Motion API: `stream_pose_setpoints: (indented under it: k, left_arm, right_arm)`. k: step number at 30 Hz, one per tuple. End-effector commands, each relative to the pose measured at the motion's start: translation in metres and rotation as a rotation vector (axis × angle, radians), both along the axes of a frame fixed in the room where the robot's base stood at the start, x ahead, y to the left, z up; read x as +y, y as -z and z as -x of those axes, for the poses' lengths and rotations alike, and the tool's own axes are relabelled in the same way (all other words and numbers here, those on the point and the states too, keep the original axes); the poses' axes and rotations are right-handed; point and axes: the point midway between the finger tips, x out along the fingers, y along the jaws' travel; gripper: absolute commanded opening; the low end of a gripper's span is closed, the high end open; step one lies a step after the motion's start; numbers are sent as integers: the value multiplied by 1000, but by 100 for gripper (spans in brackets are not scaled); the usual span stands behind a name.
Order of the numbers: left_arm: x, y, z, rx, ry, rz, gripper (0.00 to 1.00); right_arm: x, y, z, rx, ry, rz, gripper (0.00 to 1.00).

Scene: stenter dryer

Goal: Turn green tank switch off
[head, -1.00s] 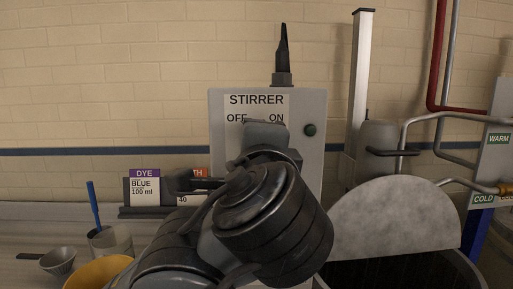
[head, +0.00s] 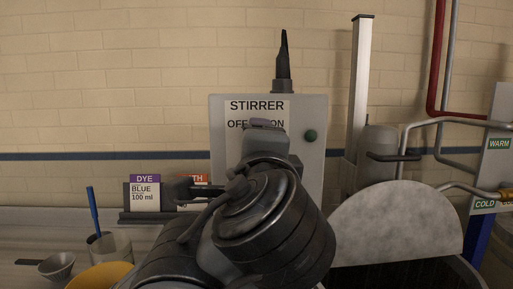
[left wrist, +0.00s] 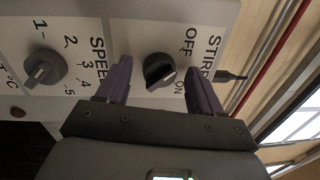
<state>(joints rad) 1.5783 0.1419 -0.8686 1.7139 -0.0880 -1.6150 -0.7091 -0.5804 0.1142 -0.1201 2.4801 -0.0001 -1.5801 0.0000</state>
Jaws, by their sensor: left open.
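The STIRRER switch is a dark round knob (left wrist: 159,71) with OFF and ON labels, on a pale grey control box (head: 225,112). In the left wrist view its light mark points toward ON. My left gripper (left wrist: 158,78) is open, with its purple fingers apart, one on each side of the knob; I cannot tell whether they touch it. In the head view my left gripper (head: 265,124) and arm cover the switch and part of its labels. My right gripper is not in view.
A SPEED dial (left wrist: 44,68) sits beside the switch. A DYE BLUE card (head: 145,191), a grey cup (head: 118,243), a bowl (head: 57,265) and a yellow container (head: 100,276) stand left. A round grey lid (head: 395,225) and pipes (head: 436,60) are at right.

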Motion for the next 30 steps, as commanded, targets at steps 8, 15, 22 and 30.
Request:
stream_pose_setpoints:
  k: [8,15,22,30]
  left_arm:
    - [-3,2,34,-1,3,1,66]
    - [-6,4,75,-2,4,2,66]
    - [-7,7,100,-1,1,1,66]
    - [-7,8,106,0,-1,1,66]
  right_arm:
    - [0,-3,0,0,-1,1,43]
    - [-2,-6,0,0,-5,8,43]
    - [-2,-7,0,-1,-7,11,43]
    - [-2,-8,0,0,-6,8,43]
